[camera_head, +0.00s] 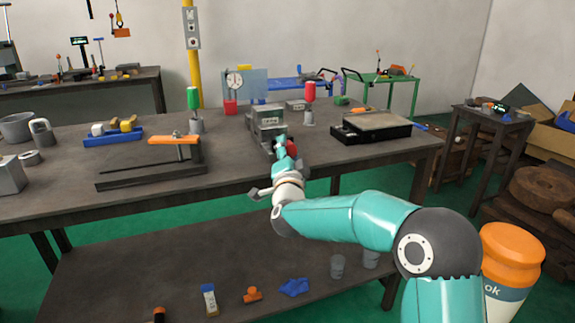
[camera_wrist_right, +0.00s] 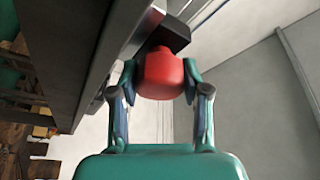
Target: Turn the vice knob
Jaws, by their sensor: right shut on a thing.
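The grey metal vice (camera_head: 268,122) stands at the front edge of the workbench, in the middle of the head view. Its red knob (camera_wrist_right: 160,74) fills the middle of the right wrist view, joined to a dark block behind it. In the head view a bit of the red knob (camera_head: 292,147) shows beside my gripper. My right gripper (camera_wrist_right: 158,82) has one finger on each side of the knob and is shut on it. In the head view the right gripper (camera_head: 285,160) reaches the vice from the front. My left gripper is not in view.
The workbench (camera_head: 225,155) carries a black-framed plate (camera_head: 371,126) at right, a frame with an orange bar (camera_head: 174,139) at left, and green and red-handled tools behind. A lower shelf (camera_head: 180,270) holds small items. The floor in front at right holds an orange container (camera_head: 512,255).

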